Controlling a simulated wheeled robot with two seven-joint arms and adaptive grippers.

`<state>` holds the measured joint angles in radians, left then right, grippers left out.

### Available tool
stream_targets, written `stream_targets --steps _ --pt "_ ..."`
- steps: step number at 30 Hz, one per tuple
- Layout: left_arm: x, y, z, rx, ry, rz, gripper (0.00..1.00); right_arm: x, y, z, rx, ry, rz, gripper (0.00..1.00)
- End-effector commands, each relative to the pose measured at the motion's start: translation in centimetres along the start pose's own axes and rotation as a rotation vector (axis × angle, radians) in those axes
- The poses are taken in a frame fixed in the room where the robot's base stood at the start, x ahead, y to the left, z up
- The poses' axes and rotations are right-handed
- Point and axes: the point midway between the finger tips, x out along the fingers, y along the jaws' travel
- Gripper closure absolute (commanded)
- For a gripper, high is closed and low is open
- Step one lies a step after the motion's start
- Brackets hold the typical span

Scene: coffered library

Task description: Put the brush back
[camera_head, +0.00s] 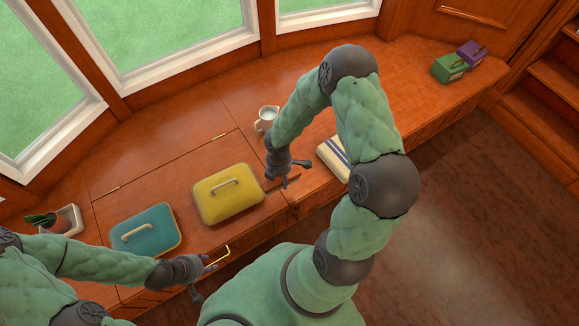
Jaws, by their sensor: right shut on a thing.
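My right gripper (284,178) reaches down to the wooden bench top, just right of the yellow lidded box. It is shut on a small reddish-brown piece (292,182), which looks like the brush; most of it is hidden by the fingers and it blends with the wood. My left gripper (199,283) is low at the bench's front edge, close to a brass handle (217,259). Its fingers are small and overlap the dark wood, so I cannot tell whether they are open or touch the handle.
The bench top (165,165) has a hinged panel. On it lie a teal box (146,229) and the yellow box (228,194). A white jug (266,118), a striped cloth (334,157), green (449,68) and purple (471,53) boxes and a planter (61,220) stand around.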

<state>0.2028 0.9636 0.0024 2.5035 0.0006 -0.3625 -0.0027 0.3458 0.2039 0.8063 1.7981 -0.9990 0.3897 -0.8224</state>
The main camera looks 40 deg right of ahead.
Motion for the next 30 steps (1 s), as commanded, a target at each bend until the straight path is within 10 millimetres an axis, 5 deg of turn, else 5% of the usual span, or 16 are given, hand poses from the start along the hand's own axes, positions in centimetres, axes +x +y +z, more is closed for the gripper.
stream_targets --steps 5,16,21,30 --pt "0.3 -0.1 0.0 0.000 0.000 0.000 0.60 1.2 1.0 1.3 -0.040 -0.001 0.000 0.65" --pt "1.7 -0.6 -0.1 0.000 0.000 0.000 0.60 4.6 6.9 6.3 -0.035 -0.001 0.001 0.65" --pt "2.9 -1.0 -0.1 0.000 0.000 0.000 0.60 7.6 8.6 7.7 -0.036 0.000 0.000 0.65" --pt "3.5 -1.2 -0.1 0.000 0.000 0.000 0.60 9.4 9.9 8.8 -0.037 -0.001 0.000 0.65"
